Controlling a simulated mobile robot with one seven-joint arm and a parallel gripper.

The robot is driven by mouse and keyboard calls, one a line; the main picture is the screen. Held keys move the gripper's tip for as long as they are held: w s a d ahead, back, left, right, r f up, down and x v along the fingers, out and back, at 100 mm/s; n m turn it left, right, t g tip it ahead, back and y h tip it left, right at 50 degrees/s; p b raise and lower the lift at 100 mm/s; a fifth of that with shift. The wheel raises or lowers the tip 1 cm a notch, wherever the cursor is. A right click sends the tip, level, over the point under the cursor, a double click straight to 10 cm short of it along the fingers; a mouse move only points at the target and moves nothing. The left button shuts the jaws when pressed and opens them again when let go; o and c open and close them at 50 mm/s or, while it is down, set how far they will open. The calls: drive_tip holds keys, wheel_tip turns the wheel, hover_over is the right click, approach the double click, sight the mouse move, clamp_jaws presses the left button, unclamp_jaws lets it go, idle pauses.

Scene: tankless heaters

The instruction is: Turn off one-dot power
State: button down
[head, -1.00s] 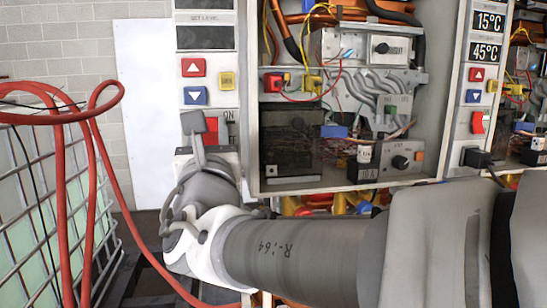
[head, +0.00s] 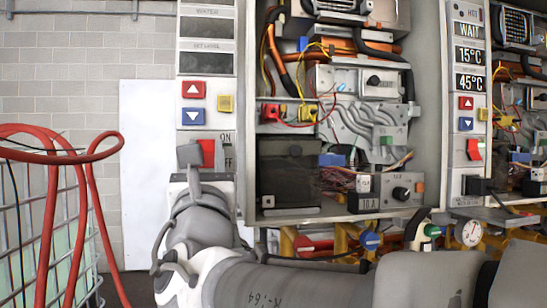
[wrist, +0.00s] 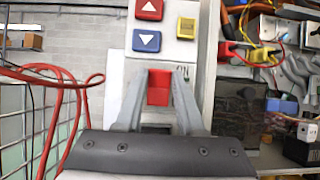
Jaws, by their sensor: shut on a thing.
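The left heater's power switch (head: 207,152) is a red rocker on its white control strip, with ON and part of OFF printed beside it. In the wrist view the red rocker (wrist: 159,88) sits between my two fingers, which are closed around it. My gripper (wrist: 160,76) is shut on the switch; in the head view my gripper (head: 191,156) covers its left side. The left heater's displays (head: 206,42) are dark. No dot mark can be made out in these frames.
Red up button (head: 193,90), blue down button (head: 193,117) and yellow button (head: 225,103) sit above the switch. The right heater's displays (head: 469,54) are lit, with its own red switch (head: 474,149). Red hoses (head: 60,158) and a wire cage (head: 50,235) stand at left.

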drive_tip(key=c, duration=0.5)
unclamp_jaws()
drive_tip(key=v, duration=1.7)
drive_tip(key=shift+s+f+b, duration=0.2)
drive_tip(key=shift+b, duration=0.1)
